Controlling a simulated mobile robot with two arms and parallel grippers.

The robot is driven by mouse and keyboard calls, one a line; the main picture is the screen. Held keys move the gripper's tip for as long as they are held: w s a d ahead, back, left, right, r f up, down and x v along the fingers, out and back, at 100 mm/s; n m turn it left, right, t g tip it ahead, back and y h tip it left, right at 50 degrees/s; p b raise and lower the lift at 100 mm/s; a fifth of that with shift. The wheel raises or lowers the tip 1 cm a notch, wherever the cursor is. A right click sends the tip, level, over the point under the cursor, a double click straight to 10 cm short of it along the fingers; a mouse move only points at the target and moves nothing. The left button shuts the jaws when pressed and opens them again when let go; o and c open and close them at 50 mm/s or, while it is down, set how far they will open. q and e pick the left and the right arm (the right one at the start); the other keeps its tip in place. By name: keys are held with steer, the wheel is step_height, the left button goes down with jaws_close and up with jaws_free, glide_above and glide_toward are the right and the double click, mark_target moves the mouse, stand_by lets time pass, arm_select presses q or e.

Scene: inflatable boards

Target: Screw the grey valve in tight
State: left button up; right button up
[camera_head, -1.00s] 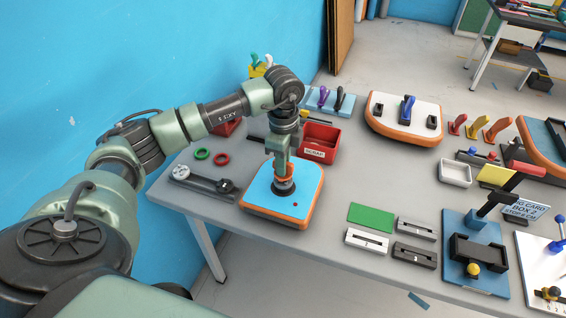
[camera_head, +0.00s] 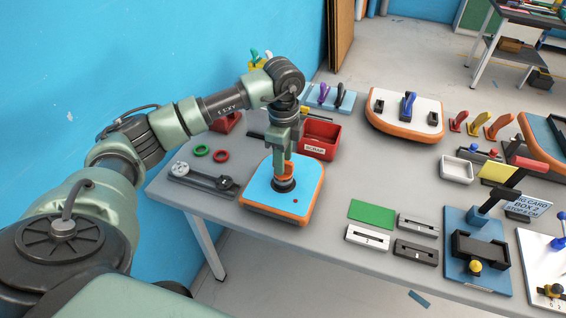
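A small board (camera_head: 308,188) with a blue top and orange sides lies near the table's front left edge. A dark grey round valve (camera_head: 284,186) sits in its middle. My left gripper (camera_head: 283,170) points straight down at the valve, with its fingers at or just over it. The fingers show nearly edge-on and hide part of the valve, so I cannot tell whether they are closed on it. How deep the valve sits is also hidden. My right gripper is not in view.
A red bin (camera_head: 320,140) stands close behind the board. A black tool (camera_head: 203,179) and green and red rings (camera_head: 221,156) lie to its left. A green card (camera_head: 372,213) and slotted blocks (camera_head: 368,237) lie to its right. A white-topped board (camera_head: 405,112) is further back.

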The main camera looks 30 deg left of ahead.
mark_target(293, 165)
arm_select(q)
step_height(293, 165, up, 6)
steer(key=shift+r+b, duration=0.15)
steer(key=shift+b, duration=0.45)
steer(key=d+y+p, duration=0.1)
steer(key=p, duration=0.1)
steer(key=d+y+p, duration=0.1)
steer(key=p, duration=0.1)
steer(key=g+y+p, duration=0.1)
steer(key=p, duration=0.2)
steer(key=shift+w+d+r, duration=0.25)
steer(key=shift+w+d, duration=0.05)
steer(key=shift+d, duration=0.1)
steer(key=shift+y, duration=0.7)
steer(key=p+x, duration=0.3)
steer(key=x, duration=0.4)
steer(key=shift+f, duration=0.4)
steer(key=shift+a+f, duration=0.1)
steer(key=shift+f, duration=0.3)
